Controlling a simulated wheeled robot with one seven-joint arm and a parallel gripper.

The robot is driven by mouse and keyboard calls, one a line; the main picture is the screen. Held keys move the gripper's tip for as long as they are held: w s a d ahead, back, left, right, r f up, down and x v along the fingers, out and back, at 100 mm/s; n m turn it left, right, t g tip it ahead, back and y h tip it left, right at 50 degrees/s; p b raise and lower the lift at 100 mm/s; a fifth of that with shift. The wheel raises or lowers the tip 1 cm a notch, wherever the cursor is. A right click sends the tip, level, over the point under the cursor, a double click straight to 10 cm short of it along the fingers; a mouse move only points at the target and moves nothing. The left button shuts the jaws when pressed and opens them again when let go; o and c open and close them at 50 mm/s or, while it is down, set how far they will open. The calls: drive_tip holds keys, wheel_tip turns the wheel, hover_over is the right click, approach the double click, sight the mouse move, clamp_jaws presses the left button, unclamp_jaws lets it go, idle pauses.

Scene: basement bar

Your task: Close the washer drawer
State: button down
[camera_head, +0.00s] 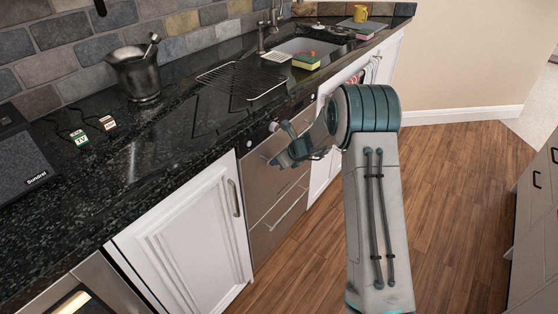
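The washer (262,197) is a steel-fronted unit set under the black counter, between white cabinets. The fronts look nearly flush with the cabinets; I cannot tell whether a small gap remains. My gripper (283,152) is at the upper front of the washer, pointing left, and hides part of that front. Its fingers are seen from the side and blurred against the steel, so their opening and any contact are unclear. I see nothing held.
The white cabinet door (187,243) left of the washer is shut. On the counter (160,175) are a metal mortar (137,76), a wire rack (242,80) and a sponge (306,62) by the sink (304,46). Wooden floor (455,190) is clear, with grey cabinets (538,210) at right.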

drive_tip(key=shift+a+r, duration=0.15)
drive_tip(key=shift+a, duration=0.2)
drive_tip(key=s+d+r, duration=0.7)
drive_tip(key=d, duration=0.2)
drive_tip(key=s+a+r+n+g+h+p, duration=0.25)
drive_tip(key=s+r+n+p, duration=0.35)
drive_tip(key=s+r+n, duration=0.8)
drive_tip(key=s+d+r+n+h+p, duration=0.2)
drive_tip(key=s+n, duration=0.4)
drive_tip(key=s, duration=0.4)
drive_tip(key=s+d+r+n+h+p, duration=0.2)
drive_tip(key=s+r+n+p, duration=0.2)
drive_tip(key=s, duration=0.6)
wheel_tip(320, 180, up, 3)
drive_tip(key=shift+s+d+r+n+g, duration=0.15)
drive_tip(key=shift+s+d+n+g, duration=0.2)
drive_tip(key=shift+n, duration=0.65)
